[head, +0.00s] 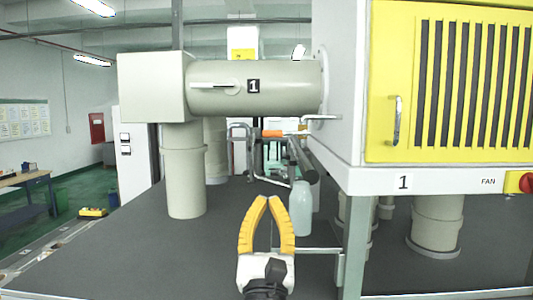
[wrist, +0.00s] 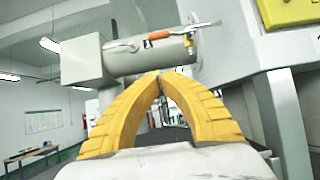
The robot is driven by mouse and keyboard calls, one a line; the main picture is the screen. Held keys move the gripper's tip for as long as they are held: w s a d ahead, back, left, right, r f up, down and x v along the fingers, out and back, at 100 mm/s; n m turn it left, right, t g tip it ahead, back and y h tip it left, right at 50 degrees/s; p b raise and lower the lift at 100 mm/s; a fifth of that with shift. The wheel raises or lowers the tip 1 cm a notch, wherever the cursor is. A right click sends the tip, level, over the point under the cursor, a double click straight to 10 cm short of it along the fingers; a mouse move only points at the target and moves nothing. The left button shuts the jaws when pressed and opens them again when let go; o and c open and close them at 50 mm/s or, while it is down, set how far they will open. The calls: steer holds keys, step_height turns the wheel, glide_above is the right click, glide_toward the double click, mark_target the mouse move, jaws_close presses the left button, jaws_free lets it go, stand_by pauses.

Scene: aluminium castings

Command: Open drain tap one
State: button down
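An orange-handled lever (head: 271,133) lies level below the round duct marked 1 (head: 290,92), above a dark sloping pipe (head: 301,160). It looks like the drain tap's handle, but I see no label on it. In the wrist view an orange handle (wrist: 158,35) with a metal end shows in front of the duct, beyond my fingertips. My gripper (head: 267,198), with yellow curved fingers, is in front of and below the lever, apart from it. The fingertips (wrist: 160,73) nearly meet, with nothing between them. The tap's body is hard to make out.
A pale bottle (head: 300,208) stands under the pipe, just right of my fingers. The white-framed unit with a yellow grille door (head: 450,80) and a red switch (head: 526,182) is at the right. A thick vertical duct (head: 186,170) stands left. The dark floor between is clear.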

mark_target(285, 133)
steer(key=s+r+p+x, duration=0.1)
steer(key=p+x, duration=0.3)
steer(key=x, duration=0.9)
steer(key=shift+s+r, duration=0.25)
steer(key=shift+r, duration=0.3)
steer(key=shift+a, duration=0.15)
